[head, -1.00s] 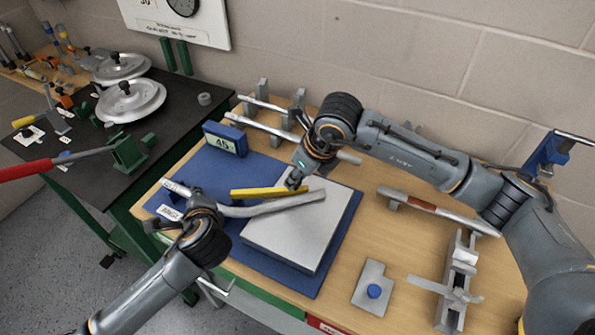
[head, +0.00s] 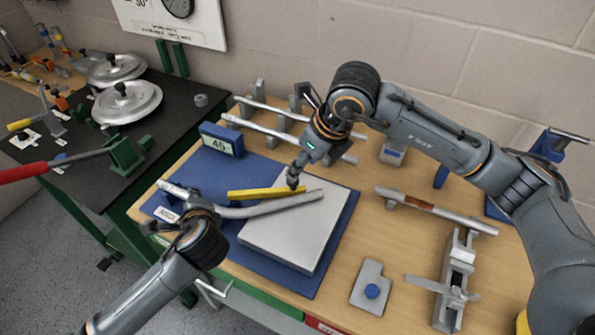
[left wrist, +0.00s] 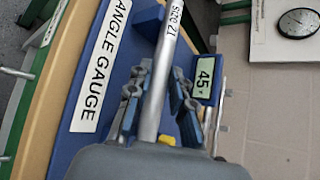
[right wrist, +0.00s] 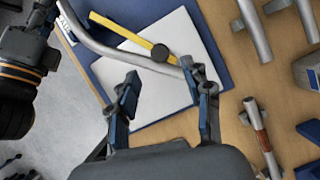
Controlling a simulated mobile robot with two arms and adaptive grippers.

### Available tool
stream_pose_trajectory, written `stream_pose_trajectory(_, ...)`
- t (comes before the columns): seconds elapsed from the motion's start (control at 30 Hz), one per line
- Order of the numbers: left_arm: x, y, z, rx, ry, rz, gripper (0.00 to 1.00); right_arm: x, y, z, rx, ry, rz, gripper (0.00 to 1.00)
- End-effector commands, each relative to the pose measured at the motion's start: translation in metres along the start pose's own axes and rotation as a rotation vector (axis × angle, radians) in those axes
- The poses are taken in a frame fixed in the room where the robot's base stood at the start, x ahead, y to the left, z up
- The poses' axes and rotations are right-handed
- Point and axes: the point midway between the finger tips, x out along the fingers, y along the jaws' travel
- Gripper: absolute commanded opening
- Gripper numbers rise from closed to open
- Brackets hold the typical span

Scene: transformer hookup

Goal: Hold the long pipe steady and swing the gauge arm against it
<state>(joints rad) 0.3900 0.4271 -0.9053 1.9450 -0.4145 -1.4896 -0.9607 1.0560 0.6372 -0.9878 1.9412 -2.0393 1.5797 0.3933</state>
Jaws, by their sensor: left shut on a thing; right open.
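The long bent grey pipe (head: 265,207) lies across the blue angle gauge base (head: 168,192) and the pale grey plate (head: 285,240). My left gripper (left wrist: 158,100) is shut around the pipe's straight part, near its "SIZE 21" label. The yellow gauge arm (head: 250,194) lies beside the pipe on its wall side. In the right wrist view the gap between gauge arm (right wrist: 125,35) and pipe (right wrist: 110,48) narrows towards the black knob (right wrist: 160,53); contact is unclear. My right gripper (right wrist: 163,88) is open and empty, just back from the knob.
A blue readout (head: 222,140) showing 45 stands at the back of the base. Pipes on grey stands (head: 262,122) lie behind. A pipe with a brown band (head: 435,210), a clamp fixture (head: 455,280) and a plate with a blue knob (head: 371,290) are at right.

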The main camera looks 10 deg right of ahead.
Motion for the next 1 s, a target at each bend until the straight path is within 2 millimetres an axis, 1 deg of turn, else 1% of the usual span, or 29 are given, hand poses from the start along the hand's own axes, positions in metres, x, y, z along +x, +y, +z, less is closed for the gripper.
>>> stream_pose_trajectory(0.03,0.0,0.001,0.0,0.001,0.001,0.002,0.0,-0.012,-0.001,0.001,-0.001,-0.004,-0.001,0.49)
stream_pose_trajectory(0.1,0.0,0.001,0.0,0.001,0.001,0.002,0.0,-0.025,0.0,0.0,-0.001,-0.002,-0.002,0.49)
stream_pose_trajectory(0.2,0.0,0.001,0.0,0.001,0.001,0.002,0.0,-0.04,-0.001,0.001,0.001,-0.002,-0.001,0.49)
stream_pose_trajectory(0.3,0.0,0.001,0.0,0.001,0.001,0.002,0.0,-0.049,0.0,0.0,0.0,-0.001,0.0,0.49)
stream_pose_trajectory(0.43,0.0,0.001,-0.001,0.001,0.001,0.002,0.0,-0.054,0.0,0.0,0.0,0.001,0.001,0.49)
stream_pose_trajectory(0.87,0.0,0.001,0.0,0.001,0.001,0.002,0.0,-0.054,0.0,0.0,0.001,0.001,0.001,0.49)
stream_pose_trajectory(0.9,0.0,0.001,0.0,0.001,0.001,0.002,0.27,-0.054,0.0,0.0,0.001,0.001,0.001,0.49)
stream_pose_trajectory(0.97,0.0,0.001,0.0,0.001,0.001,0.002,0.4,-0.054,0.0,0.0,0.001,0.001,0.001,0.49)
stream_pose_trajectory(1.0,0.0,0.001,0.0,0.001,0.0,0.002,0.48,-0.054,0.0,0.0,0.001,0.001,0.001,0.49)
